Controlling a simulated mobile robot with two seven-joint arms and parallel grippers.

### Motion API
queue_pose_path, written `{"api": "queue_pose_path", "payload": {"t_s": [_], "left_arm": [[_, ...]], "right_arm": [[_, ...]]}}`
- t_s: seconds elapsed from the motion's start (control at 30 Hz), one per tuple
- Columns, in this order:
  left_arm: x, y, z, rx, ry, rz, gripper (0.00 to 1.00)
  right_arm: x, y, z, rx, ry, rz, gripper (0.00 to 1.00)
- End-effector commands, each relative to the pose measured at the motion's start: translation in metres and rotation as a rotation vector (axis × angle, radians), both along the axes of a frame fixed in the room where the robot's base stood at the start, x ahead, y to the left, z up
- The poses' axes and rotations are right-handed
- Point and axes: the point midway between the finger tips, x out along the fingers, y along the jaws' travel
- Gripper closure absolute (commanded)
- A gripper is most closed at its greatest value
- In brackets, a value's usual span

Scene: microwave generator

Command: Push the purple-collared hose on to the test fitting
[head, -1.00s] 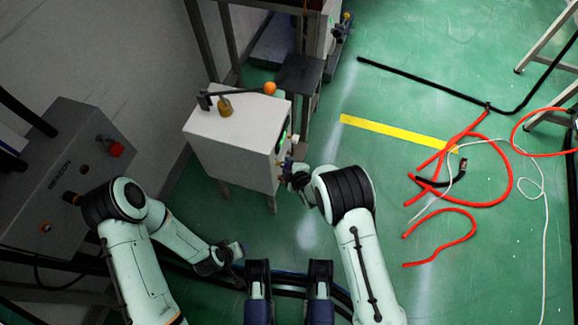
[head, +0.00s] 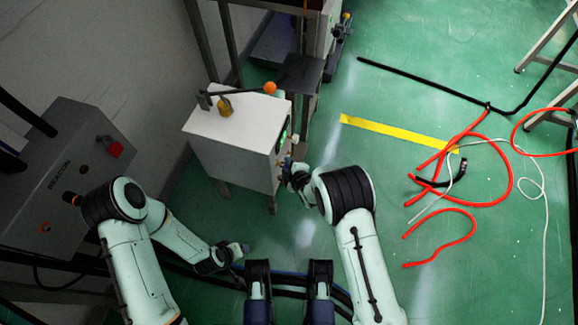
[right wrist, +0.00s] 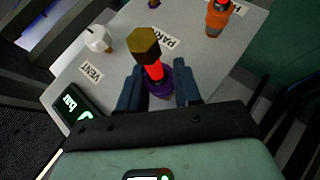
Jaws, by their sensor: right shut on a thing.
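The purple collar (right wrist: 158,84) sits between the two dark fingers of my right gripper (right wrist: 160,76) in the right wrist view. My right gripper is shut on this collared hose. A short red section (right wrist: 153,70) and a brass-coloured hex piece (right wrist: 143,41) show beyond the collar, in front of the grey panel beside a PARK label. A small purple piece (right wrist: 153,4) shows at the top edge of the panel; I cannot tell whether it is the test fitting. In the head view my right gripper (head: 288,168) is at the white box's right face. My left gripper (head: 240,249) is low, away from the box; its jaws are unclear.
The panel carries a white knob (right wrist: 98,39) by a VENT label, an orange fitting (right wrist: 218,18) and a green-lit display (right wrist: 72,105). The white box (head: 235,130) stands left of open green floor. Red hoses (head: 508,180) lie at the right. A grey cabinet (head: 65,170) stands at left.

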Motion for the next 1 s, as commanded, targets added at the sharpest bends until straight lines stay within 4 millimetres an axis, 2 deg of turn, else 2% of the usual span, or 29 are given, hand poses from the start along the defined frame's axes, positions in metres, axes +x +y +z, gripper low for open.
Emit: {"api": "queue_pose_path", "payload": {"t_s": [0.47, 0.5, 0.6, 1.0], "left_arm": [[0.0, 0.0, -0.0038, 0.001, 0.001, 0.0, 0.37], [0.0001, 0.0, -0.0039, 0.001, 0.001, 0.0, 0.37], [0.0001, 0.0, -0.0036, 0.001, 0.001, 0.0, 0.37], [-0.0003, 0.0026, -0.0016, 0.004, 0.002, 0.004, 0.37]], "right_arm": [[0.0032, 0.0101, 0.0, 0.0, -0.001, 0.001, 1.0], [0.0033, 0.0105, 0.0, 0.0, -0.001, 0.001, 0.64], [0.0032, 0.0101, 0.0002, 0.0, -0.001, 0.001, 0.37], [-0.0009, 0.0075, 0.0039, -0.001, 0.001, 0.0, 0.37]]}}
